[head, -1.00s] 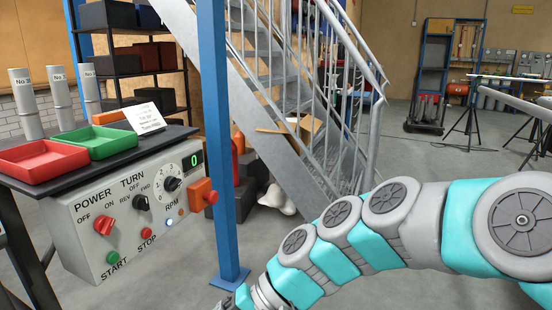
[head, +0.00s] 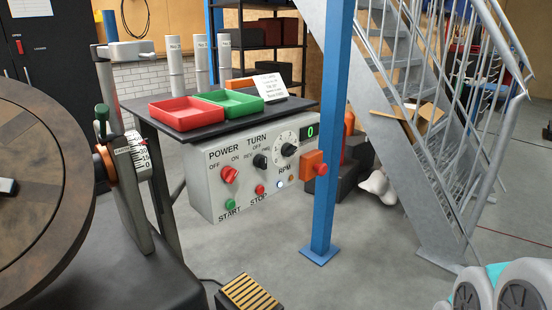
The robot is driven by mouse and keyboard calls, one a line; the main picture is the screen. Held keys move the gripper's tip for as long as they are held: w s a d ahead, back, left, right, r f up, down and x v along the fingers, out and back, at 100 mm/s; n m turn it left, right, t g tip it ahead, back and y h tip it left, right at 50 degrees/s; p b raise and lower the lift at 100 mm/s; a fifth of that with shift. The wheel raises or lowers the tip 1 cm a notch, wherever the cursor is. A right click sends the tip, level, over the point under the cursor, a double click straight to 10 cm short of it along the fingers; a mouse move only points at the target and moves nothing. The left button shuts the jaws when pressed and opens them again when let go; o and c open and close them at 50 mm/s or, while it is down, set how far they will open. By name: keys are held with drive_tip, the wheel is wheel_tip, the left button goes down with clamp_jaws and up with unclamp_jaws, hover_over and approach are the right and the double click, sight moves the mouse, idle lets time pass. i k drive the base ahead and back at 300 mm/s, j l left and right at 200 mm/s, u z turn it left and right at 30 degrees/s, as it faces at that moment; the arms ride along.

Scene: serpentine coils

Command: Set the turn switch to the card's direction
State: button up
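The turn switch (head: 260,161) is a black knob on the grey control box (head: 215,205), under the word TURN, with OFF above it and REV and FWD at its sides. Its exact setting is too small to tell. The white card (head: 271,86) stands tilted on the dark shelf above the box; its print is too small to read. My gripper is out of view; only part of my turquoise and grey arm shows at the bottom right.
A blue post (head: 332,150) stands just right of the box, beside an orange block with a red button (head: 315,164). A red tray (head: 187,113) and a green tray (head: 229,102) sit on the shelf. A large round wheel (head: 45,190) fills the left.

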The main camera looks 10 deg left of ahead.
sight(260, 161)
drive_tip(key=u, duration=0.95)
